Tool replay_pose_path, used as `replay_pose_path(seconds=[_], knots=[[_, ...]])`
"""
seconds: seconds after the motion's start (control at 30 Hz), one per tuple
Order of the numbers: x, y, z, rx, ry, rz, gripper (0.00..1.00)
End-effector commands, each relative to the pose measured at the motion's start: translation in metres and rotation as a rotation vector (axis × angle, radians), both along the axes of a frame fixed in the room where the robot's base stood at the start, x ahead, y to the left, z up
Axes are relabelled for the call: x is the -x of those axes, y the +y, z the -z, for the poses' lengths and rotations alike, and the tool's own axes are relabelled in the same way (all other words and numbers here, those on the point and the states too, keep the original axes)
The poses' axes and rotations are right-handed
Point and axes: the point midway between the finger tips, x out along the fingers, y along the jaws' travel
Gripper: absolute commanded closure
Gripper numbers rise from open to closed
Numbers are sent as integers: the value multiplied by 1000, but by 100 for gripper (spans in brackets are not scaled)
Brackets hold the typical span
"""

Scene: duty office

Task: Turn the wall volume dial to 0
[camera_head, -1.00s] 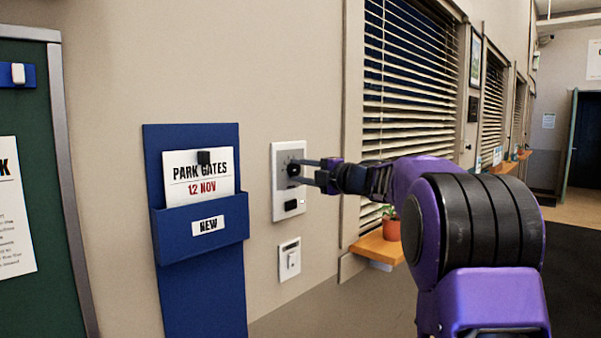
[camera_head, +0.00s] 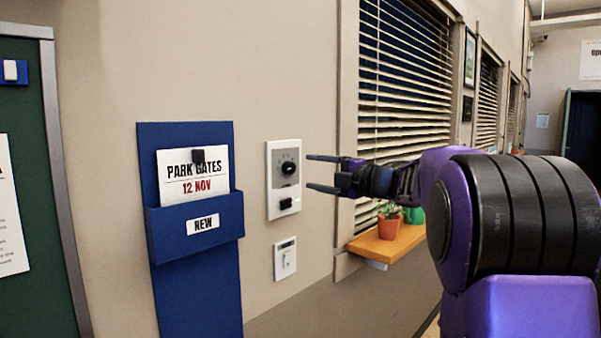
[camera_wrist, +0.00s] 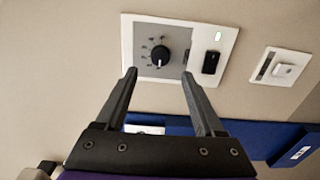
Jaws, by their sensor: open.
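The wall volume dial (camera_head: 288,168) is a round black knob on a grey and white wall plate (camera_head: 272,206). In the wrist view the dial (camera_wrist: 160,57) has a white pointer line and small marks around part of its edge; I cannot read the numbers. My gripper (camera_head: 308,172) is open and empty, to the right of the plate and apart from the dial. In the wrist view the fingertips of my gripper (camera_wrist: 158,72) appear either side of the dial, with a gap to it.
A black switch (camera_head: 286,203) is on the same plate below the dial. A white switch (camera_head: 285,258) is lower on the wall. A blue holder (camera_head: 190,290) hangs at left. A window sill (camera_head: 400,240) with potted plants (camera_head: 388,225) juts out at right, below my arm.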

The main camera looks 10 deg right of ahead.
Motion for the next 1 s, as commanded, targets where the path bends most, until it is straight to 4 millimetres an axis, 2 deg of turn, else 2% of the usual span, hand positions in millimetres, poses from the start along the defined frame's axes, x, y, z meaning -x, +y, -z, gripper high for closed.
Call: replay_pose_path(seconds=[0.2, 0.43, 0.63, 1.0], knots=[[44, -32, 0, 2, -1, 3, 30], [76, -55, 0, 1, -1, 2, 30], [86, -62, 0, 1, 0, 0, 30], [86, -62, 0, 1, -1, 0, 30]])
